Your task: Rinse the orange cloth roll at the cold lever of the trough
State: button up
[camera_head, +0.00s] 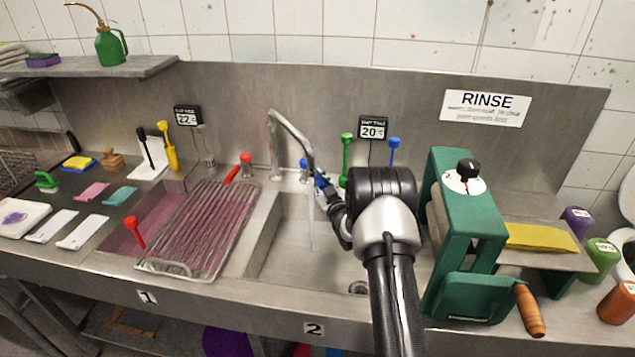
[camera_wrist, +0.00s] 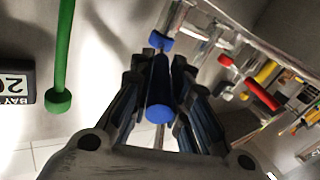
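The trough's basin (camera_head: 280,262) is under the tap (camera_head: 290,130), and a thin stream falls from the spout into it. The blue cold lever (camera_wrist: 158,92) points toward the wrist camera, between the fingers of my gripper (camera_wrist: 161,68). The fingers are close on both sides of the lever and look shut on it. I see no cloth roll that I can name with certainty. An orange-brown cylinder with a white label (camera_head: 617,302) stands at the far right. My arm hides part of the basin.
A wire rack (camera_head: 200,228) lies left of the basin, with a red lever (camera_head: 231,174) above it. A green wringer (camera_head: 463,235) with a wooden handle (camera_head: 528,311) stands close to my arm's right. Green (camera_head: 347,150) and blue (camera_head: 394,148) handles stand behind my arm.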

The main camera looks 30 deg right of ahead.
jog(key=o, duration=0.5)
jog(key=shift+r, duration=0.15)
jog(key=shift+s, duration=0.1)
jog(key=s, duration=0.4)
jog(key=s+a, duration=0.1)
jog(key=s, duration=0.6)
jog(key=shift+s+a, duration=0.3)
jog(key=shift+s, duration=0.05)
jog(key=shift+a, duration=0.1)
